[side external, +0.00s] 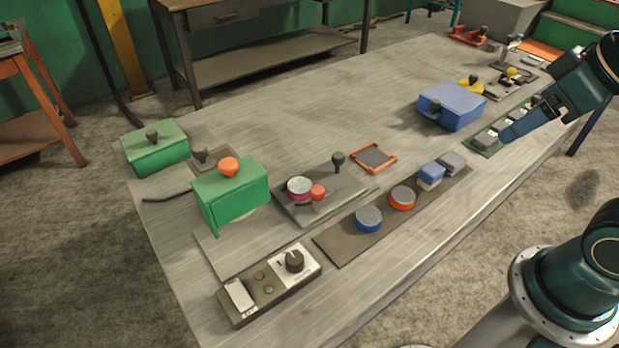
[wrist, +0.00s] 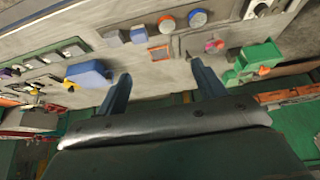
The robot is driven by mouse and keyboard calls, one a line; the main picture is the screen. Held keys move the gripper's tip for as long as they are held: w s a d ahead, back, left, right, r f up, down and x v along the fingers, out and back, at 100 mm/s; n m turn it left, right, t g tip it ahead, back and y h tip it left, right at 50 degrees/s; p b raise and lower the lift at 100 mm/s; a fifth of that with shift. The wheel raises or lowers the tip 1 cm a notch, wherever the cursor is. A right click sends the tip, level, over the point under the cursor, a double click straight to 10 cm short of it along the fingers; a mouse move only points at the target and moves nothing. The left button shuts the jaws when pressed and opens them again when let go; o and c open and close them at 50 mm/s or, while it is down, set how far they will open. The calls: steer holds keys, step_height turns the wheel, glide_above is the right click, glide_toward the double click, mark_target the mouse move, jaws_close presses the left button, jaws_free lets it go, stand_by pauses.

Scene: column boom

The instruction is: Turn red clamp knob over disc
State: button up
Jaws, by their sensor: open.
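The red clamp knob (side external: 318,191) stands on a dark grey plate (side external: 341,199) near the middle left of the table in the side view. It touches or partly overlaps the pale-topped, magenta-sided disc (side external: 298,186); I cannot tell exactly how far it covers it. A black knob (side external: 338,158) stands at the plate's back. The red knob (wrist: 220,45) is small in the wrist view, beyond the right finger. My gripper (side external: 508,134) is open and empty over the table's right part, far from the knob. Its two spread fingers (wrist: 160,82) show in the wrist view.
A green box with an orange knob (side external: 229,167) stands left of the plate. A blue box (side external: 451,106) stands left of my gripper. A strip with blue and orange discs (side external: 402,197) runs along the front. An orange-framed tray (side external: 374,158) lies mid-table. Clear tabletop lies behind it.

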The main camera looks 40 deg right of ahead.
steer(key=c, duration=0.4)
steer(key=shift+w+a+r, duration=0.2)
steer(key=shift+w+r, duration=0.1)
steer(key=shift+w, duration=0.3)
steer(key=m+g, duration=0.6)
steer(key=m, duration=0.3)
glide_above(317, 189)
step_height(317, 189, down, 7)
steer(key=shift+f, duration=0.2)
step_height(317, 189, down, 14)
steer(key=shift+r, duration=0.25)
